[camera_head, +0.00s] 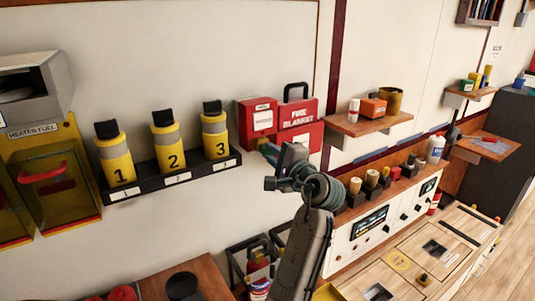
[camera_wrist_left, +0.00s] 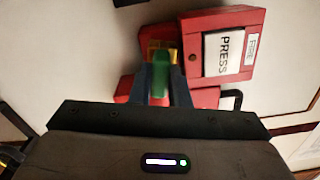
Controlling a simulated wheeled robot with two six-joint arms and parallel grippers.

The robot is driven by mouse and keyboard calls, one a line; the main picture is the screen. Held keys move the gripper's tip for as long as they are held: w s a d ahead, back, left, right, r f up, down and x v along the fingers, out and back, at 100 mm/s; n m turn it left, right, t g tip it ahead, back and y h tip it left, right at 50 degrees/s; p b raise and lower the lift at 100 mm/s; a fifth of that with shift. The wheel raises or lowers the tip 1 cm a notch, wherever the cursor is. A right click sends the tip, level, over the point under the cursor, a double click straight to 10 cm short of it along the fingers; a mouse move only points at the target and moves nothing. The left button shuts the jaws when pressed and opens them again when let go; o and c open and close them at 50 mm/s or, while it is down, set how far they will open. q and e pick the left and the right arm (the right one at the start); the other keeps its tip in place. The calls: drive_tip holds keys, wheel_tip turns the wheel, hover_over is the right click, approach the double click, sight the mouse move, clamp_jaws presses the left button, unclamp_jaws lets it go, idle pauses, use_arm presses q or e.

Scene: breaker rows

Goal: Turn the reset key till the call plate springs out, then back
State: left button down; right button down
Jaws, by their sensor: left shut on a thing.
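A red call box (camera_head: 257,118) hangs on the wall to the left of the red fire blanket case. In the left wrist view the call box (camera_wrist_left: 207,25) shows a white call plate (camera_wrist_left: 222,52) reading PRESS. I cannot tell whether the plate stands out. A green reset key (camera_wrist_left: 158,78) sits beside the plate, in front of a yellow patch. My left gripper (camera_head: 275,156) is at the lower edge of the call box. In the left wrist view its fingers (camera_wrist_left: 160,92) are shut on the green key. The right gripper is not in view.
The fire blanket case (camera_head: 298,118) is close by on the right. Yellow bottles numbered 1, 2 and 3 (camera_head: 168,147) stand on a black rack (camera_head: 150,187) to the left. A wooden shelf (camera_head: 368,125) and a control console (camera_head: 375,235) are to the right.

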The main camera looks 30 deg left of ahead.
use_arm(q)
drive_tip(key=shift+f+n+b, duration=0.15)
drive_tip(key=shift+n+b, duration=1.25)
drive_tip(key=shift+n, duration=0.1)
drive_tip(key=c, duration=1.3)
unclamp_jaws()
drive_tip(key=shift+a, duration=0.1)
